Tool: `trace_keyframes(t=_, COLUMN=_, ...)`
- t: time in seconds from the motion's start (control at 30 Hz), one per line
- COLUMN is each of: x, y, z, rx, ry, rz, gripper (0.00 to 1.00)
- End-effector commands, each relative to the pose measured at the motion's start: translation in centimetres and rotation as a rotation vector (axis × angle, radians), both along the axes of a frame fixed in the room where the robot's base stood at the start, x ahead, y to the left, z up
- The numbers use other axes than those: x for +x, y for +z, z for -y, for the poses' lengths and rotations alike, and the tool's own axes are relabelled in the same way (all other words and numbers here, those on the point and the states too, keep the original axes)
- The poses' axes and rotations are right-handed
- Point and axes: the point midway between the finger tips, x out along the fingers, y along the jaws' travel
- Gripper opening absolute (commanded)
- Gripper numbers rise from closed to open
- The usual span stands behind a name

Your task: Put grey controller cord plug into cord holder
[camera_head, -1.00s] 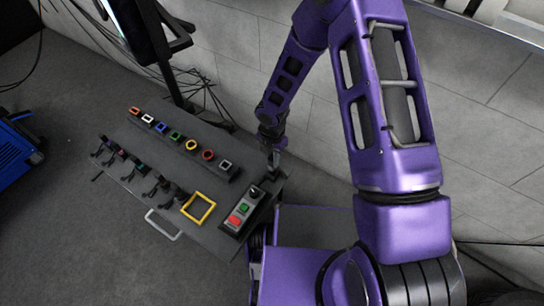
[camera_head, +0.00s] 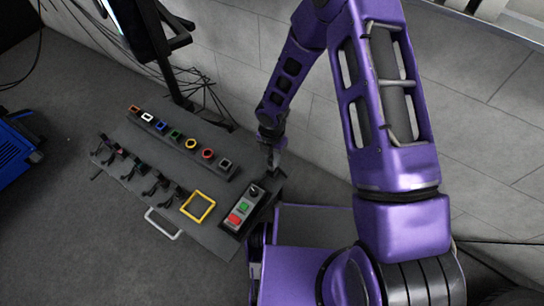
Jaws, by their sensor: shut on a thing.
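My gripper (camera_head: 272,164) is at the right end of the dark panel, just above the control box and to the right of the socket row. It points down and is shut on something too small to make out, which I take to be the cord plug. A row of coloured square and round sockets (camera_head: 177,137) runs across the panel, from orange at the left to grey (camera_head: 226,163) at the right. Several dark plugs or holders (camera_head: 157,186) stand in a row at the panel's left front. I cannot tell which is the cord holder.
A control box (camera_head: 243,208) with red and green buttons sits at the panel's right front, beside a yellow square frame (camera_head: 198,206). A silver handle (camera_head: 163,224) sticks out at the front. A stand with a screen (camera_head: 150,30) is behind. A blue machine (camera_head: 17,150) stands at far left.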

Motion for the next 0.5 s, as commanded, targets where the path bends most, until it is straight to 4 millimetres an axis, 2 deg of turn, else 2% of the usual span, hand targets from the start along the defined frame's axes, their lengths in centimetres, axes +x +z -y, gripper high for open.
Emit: trace_keyframes(t=0.5, x=0.0, y=-1.6, z=0.0, rx=0.0, ry=-0.001, rz=0.0, gripper=0.0)
